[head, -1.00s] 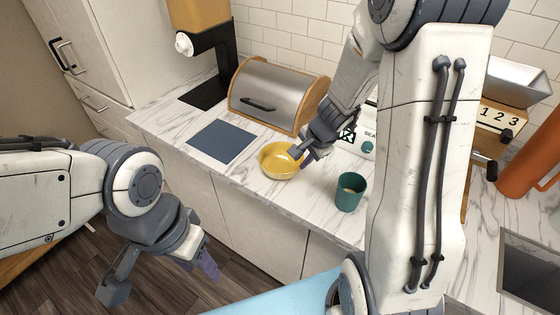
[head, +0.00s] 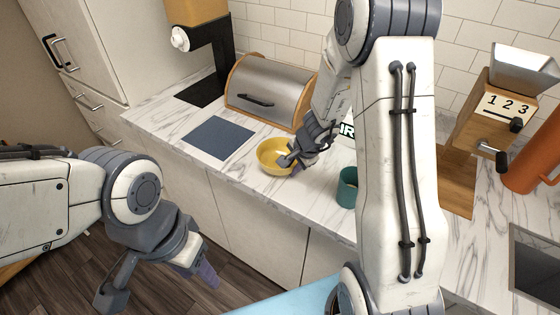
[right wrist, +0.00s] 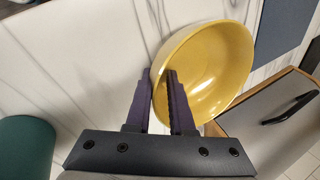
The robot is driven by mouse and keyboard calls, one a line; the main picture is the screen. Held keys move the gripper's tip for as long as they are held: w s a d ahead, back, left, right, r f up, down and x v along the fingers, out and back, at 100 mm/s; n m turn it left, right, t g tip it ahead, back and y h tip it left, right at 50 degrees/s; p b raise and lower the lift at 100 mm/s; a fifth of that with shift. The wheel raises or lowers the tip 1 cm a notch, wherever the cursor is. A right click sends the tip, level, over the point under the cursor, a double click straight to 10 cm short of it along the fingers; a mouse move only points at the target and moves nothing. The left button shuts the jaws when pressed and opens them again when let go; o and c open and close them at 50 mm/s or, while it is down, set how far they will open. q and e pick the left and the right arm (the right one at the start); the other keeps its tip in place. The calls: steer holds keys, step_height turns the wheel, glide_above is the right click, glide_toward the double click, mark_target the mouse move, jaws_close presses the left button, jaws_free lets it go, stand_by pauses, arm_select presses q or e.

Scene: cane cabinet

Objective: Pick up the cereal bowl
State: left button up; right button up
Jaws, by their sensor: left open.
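The yellow cereal bowl (head: 268,157) sits upright on the marble counter. In the right wrist view the bowl (right wrist: 222,68) fills the upper middle, with its rim between my fingers. My right gripper (head: 291,164) is at the bowl's right side; its fingers (right wrist: 160,76) straddle the rim, one inside and one outside, with a narrow gap. It looks shut on the rim, though the contact itself is hard to see. My left gripper (head: 160,285) is open and empty, low at the left, in front of the counter and away from the bowl.
A green cup (head: 347,188) stands right of the bowl, partly behind my right arm. A dark blue mat (head: 218,138) lies left of it. A bread box (head: 270,92) stands behind. A grinder (head: 485,125) and orange container (head: 535,155) are at the right.

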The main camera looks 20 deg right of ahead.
jaws_close()
stand_by(1.3)
